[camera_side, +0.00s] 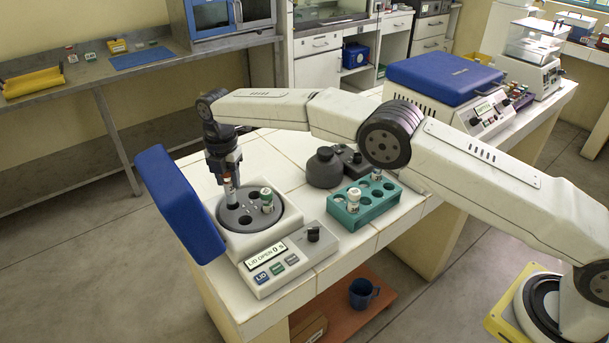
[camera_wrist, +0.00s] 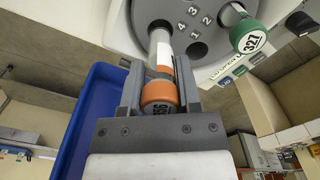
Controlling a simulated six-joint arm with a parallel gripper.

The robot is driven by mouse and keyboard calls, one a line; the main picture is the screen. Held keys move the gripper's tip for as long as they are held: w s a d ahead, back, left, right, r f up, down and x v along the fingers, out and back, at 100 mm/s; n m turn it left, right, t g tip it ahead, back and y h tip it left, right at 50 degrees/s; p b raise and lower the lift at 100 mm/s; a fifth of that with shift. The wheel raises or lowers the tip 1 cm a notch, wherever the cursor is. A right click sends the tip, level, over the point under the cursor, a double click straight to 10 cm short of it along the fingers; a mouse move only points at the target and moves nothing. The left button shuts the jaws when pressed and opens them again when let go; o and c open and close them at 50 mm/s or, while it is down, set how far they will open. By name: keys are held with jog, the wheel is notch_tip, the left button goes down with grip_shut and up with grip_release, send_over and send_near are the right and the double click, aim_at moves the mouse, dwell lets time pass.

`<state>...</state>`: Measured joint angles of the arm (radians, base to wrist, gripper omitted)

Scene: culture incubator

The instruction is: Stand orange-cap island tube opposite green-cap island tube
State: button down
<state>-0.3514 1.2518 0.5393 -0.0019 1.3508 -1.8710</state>
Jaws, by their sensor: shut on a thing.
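My gripper (camera_wrist: 158,80) is shut on the orange-cap tube (camera_wrist: 160,93) and holds it upright over the left part of the grey rotor (camera_side: 249,222). In the side view the tube (camera_side: 231,193) shows as a pale body below my gripper (camera_side: 229,178). Its lower end is at a rotor hole; I cannot tell how deep it sits. The green-cap tube (camera_side: 267,198), marked 327 in the wrist view (camera_wrist: 248,38), stands in a hole on the right of the rotor, across from the held tube. Numbers mark the rotor holes.
The blue centrifuge lid (camera_side: 180,205) stands open at the left, close to my gripper. The panel (camera_side: 267,255) reads LID OPEN. A teal rack (camera_side: 345,219) with tubes and a dark grey device (camera_side: 325,168) stand to the right. A blue-topped machine (camera_side: 442,77) is behind.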

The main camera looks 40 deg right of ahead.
aim_at(231, 194)
jog(key=shift+f, duration=0.25)
jog(key=shift+f, duration=0.4)
jog(key=shift+f, duration=0.35)
jog(key=shift+f, duration=1.45)
grip_release()
jog(key=shift+f, duration=0.1)
jog(key=shift+r, duration=3.75)
